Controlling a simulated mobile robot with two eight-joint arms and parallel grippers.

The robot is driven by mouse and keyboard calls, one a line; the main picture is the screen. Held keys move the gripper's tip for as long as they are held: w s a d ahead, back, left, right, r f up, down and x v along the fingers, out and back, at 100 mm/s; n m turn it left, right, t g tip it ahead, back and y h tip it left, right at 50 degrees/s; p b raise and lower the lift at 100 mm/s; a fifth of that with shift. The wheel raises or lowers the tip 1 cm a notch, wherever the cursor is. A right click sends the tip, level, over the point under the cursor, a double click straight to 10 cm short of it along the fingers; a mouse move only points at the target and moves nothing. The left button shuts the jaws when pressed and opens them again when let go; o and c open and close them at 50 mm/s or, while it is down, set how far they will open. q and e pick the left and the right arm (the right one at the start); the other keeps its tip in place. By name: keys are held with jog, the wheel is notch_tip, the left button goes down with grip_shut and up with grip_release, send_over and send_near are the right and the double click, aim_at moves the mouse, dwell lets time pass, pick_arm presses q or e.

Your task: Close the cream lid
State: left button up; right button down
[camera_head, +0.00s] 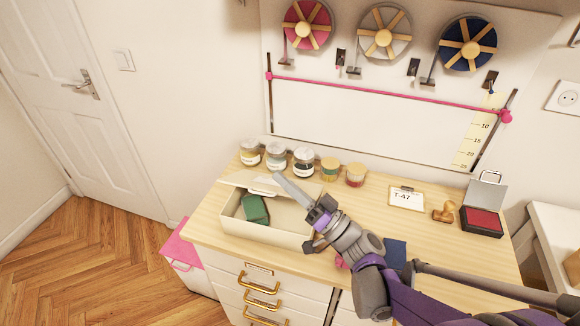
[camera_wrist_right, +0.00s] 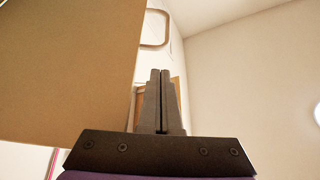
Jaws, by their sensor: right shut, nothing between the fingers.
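The cream box (camera_head: 262,234) stands at the left end of the wooden counter, and its front part is open to view. Its cream lid (camera_head: 240,181) shows as a narrow tilted panel along the back of the box. A dark green item (camera_head: 256,208) lies inside. My right gripper (camera_head: 279,179) is shut and empty, its fingers reaching over the box to the lid's right part. I cannot tell whether they touch the lid. In the right wrist view, the shut fingers (camera_wrist_right: 160,72) are beside a large tan panel (camera_wrist_right: 65,70), probably the lid.
Several jars (camera_head: 303,161) stand behind the box along the wall. A T-47 card (camera_head: 406,198), a wooden stamp (camera_head: 446,212) and an open red ink pad (camera_head: 482,221) are to the right. Gold-handled drawers (camera_head: 262,286) are below. Bare counter (camera_head: 375,215) lies right of the box.

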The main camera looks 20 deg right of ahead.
jog(key=s+a+f+n+g+y+b, duration=0.1)
jog(key=s+a+f+n+y+b, duration=0.1)
jog(key=s+f+n+b, duration=0.1)
jog(key=shift+f+n+y+b, duration=0.35)
jog(key=shift+f+b, duration=0.2)
jog(key=shift+f, duration=0.8)
jog(key=shift+s, duration=0.1)
jog(key=s+d+f, duration=0.1)
jog(key=s+d, duration=0.9)
jog(key=shift+d+f+b, duration=0.25)
jog(key=shift+b, duration=0.1)
